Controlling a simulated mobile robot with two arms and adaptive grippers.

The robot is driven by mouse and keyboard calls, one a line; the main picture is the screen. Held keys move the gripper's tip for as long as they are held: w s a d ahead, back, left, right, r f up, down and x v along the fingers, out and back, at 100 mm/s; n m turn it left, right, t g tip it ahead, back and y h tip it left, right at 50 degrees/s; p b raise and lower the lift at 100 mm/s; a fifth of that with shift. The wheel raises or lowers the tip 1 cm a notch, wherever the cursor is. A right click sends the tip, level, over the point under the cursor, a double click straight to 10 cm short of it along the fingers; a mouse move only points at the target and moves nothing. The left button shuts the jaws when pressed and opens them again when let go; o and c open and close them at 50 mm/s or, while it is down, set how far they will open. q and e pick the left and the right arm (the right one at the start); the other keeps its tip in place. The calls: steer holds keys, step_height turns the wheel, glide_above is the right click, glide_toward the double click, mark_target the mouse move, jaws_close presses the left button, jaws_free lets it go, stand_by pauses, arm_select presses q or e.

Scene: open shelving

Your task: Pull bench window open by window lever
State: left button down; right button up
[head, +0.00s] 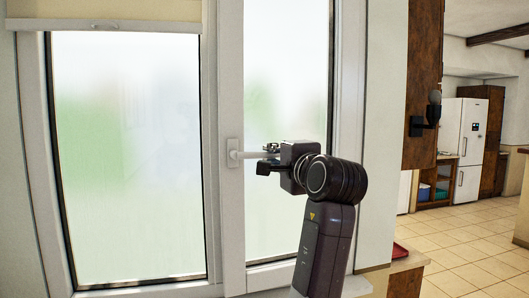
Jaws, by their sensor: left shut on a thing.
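The window has a white frame with two frosted panes, a left pane (125,160) and a narrower right pane (285,90). The white window lever (246,154) is on the upright between the panes and points to the right. My left gripper (268,158) is shut on the outer end of the lever, and its dark fingers partly hide that end. My arm reaches up from the bottom and covers part of the right pane. The sashes appear flush with the frame. My right gripper is not in view.
A rolled blind (105,12) hangs at the top left. A rusty brown panel with a dark wall fixture (428,115) stands to the right. A red item (400,250) lies on a ledge below. Beyond are open tiled floor and a white fridge (463,145).

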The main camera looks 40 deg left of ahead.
arm_select(q)
steer(key=s+d+n+g+y+p, duration=0.2)
steer(key=d+n+g+p, duration=0.5)
steer(key=d, duration=1)
steer(key=shift+s+f+g+y+p, duration=0.15)
steer(key=shift+s+g+y+p, duration=0.35)
steer(key=shift+g+p, duration=1.55)
steer(key=shift+w+t+p, duration=0.1)
steer(key=shift+t+p, duration=0.2)
steer(key=shift+t, duration=0.05)
steer(key=c, duration=1.6)
jaws_free()
steer(key=shift+s, duration=0.3)
steer(key=o, duration=0.8)
steer(key=shift+w, duration=0.2)
steer(key=o, duration=0.4)
steer(key=shift+o, duration=0.2)
